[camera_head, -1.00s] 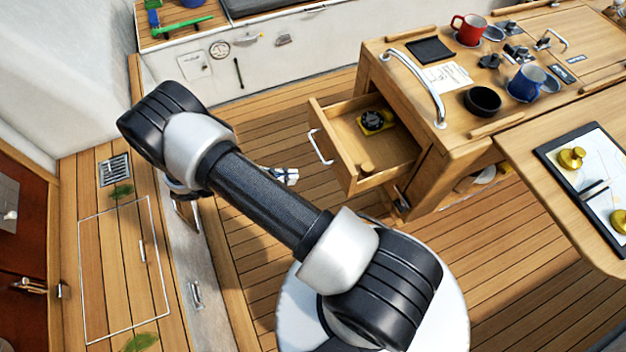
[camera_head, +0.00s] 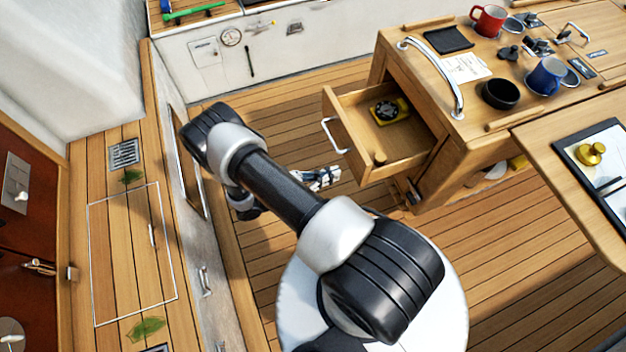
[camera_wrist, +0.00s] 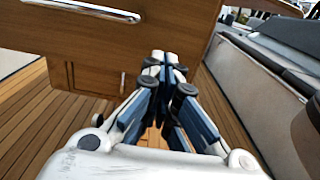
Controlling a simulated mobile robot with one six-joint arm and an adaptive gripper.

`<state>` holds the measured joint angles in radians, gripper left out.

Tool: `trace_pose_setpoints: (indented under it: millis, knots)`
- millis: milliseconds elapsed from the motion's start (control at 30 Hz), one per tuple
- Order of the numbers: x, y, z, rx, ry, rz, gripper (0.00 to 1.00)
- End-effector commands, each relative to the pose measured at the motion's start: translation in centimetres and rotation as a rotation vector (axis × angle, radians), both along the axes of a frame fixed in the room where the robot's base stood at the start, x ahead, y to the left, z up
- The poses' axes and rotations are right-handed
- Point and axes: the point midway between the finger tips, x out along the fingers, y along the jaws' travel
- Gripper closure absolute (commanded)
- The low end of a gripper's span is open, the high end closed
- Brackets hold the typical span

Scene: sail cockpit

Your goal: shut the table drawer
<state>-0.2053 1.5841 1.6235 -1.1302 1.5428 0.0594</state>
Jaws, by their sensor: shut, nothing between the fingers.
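The table drawer (camera_head: 395,155) is pulled well out of the wooden table (camera_head: 440,180) in the head view. My gripper (camera_head: 335,175) is just below and left of the drawer front, shut and empty. In the wrist view, my gripper (camera_wrist: 165,58) points toward the wooden drawer front (camera_wrist: 170,25), and the handle (camera_wrist: 95,10) is at upper left. I cannot tell whether the fingertips touch the front.
The table top bears a red mug (camera_head: 487,20), a blue mug (camera_head: 546,75), a black bowl (camera_head: 500,93) and a silver grab rail (camera_head: 440,75). A second wooden top with a chart board (camera_head: 600,165) is at right.

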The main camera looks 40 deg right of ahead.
Motion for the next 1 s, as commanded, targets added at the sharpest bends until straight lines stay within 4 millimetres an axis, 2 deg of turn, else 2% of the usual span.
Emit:
trace_pose_setpoints:
  millis: [100, 300, 800, 1000]
  knots:
    - [-0.6, -2.0, -0.1, 0.0, 0.002, -0.004, 1.0]
    - [-0.9, -3.7, -0.1, 0.0, 0.0, 0.0, 1.0]
    - [-1.0, -4.0, 0.0, 0.0, 0.0, 0.0, 1.0]
    - [-1.3, -5.2, 0.0, 0.0, 0.0, -0.002, 1.0]
